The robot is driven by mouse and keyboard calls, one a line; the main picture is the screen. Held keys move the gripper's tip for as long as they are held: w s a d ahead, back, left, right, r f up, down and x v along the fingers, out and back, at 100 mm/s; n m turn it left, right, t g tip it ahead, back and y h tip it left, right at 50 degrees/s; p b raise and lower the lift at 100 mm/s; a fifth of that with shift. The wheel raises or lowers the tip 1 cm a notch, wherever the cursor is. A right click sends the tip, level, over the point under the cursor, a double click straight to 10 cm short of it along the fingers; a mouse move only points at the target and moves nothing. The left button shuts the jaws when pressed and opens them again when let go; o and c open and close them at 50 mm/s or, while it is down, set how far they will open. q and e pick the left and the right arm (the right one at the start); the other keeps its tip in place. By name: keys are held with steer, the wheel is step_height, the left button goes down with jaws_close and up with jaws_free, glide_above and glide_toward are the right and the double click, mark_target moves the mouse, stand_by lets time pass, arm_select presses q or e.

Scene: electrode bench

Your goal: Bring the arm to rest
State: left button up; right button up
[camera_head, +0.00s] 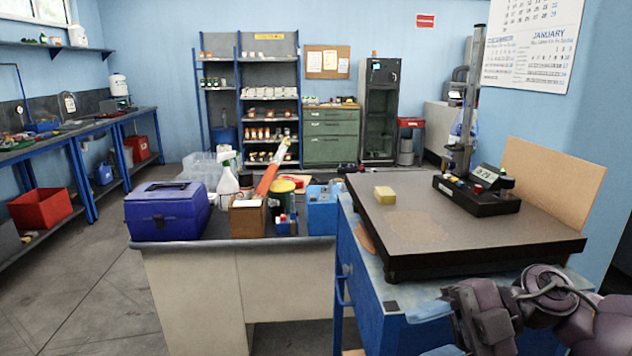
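Part of my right arm shows at the bottom right, as dark purplish links with a cable loop, in front of the near right corner of the blue bench (372,297). No gripper fingers of it can be made out. My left arm and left gripper are outside the picture. On the bench lies a thick dark slab (480,237). A yellow sponge (385,195) rests on it. A black instrument (477,195) with a small lit display stands towards its back right, by a tall metal post (470,100).
A brown board (553,182) stands upright behind the slab's right side. A desk (195,290) to the left holds a blue toolbox (167,211), a spray bottle (228,183), a brown box (247,218) and a blue bin (322,212). Open floor (85,290) lies at left.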

steer(key=d+f+m+t+h+p, duration=0.1)
steer(key=d+f+m+t+h, duration=0.3)
steer(key=f+m+t, duration=0.55)
steer(key=d+f+m+t+h+p, duration=0.1)
steer(key=d+f+m+t+h, duration=0.3)
steer(key=f+m+t, duration=0.55)
steer(key=s+d+f+m+g+h, duration=0.2)
steer(key=s+f+m+h, duration=0.2)
steer(key=s+f, duration=0.3)
steer(key=s+d+f+m+g+h, duration=0.3)
steer(key=s+f+m, duration=0.3)
steer(key=s+f, duration=0.1)
steer(key=shift+s+f+h+p, duration=0.2)
steer(key=shift+s+h+p, duration=0.15)
steer(key=shift+s, duration=0.5)
steer(key=shift+r, duration=0.1)
stand_by(0.7)
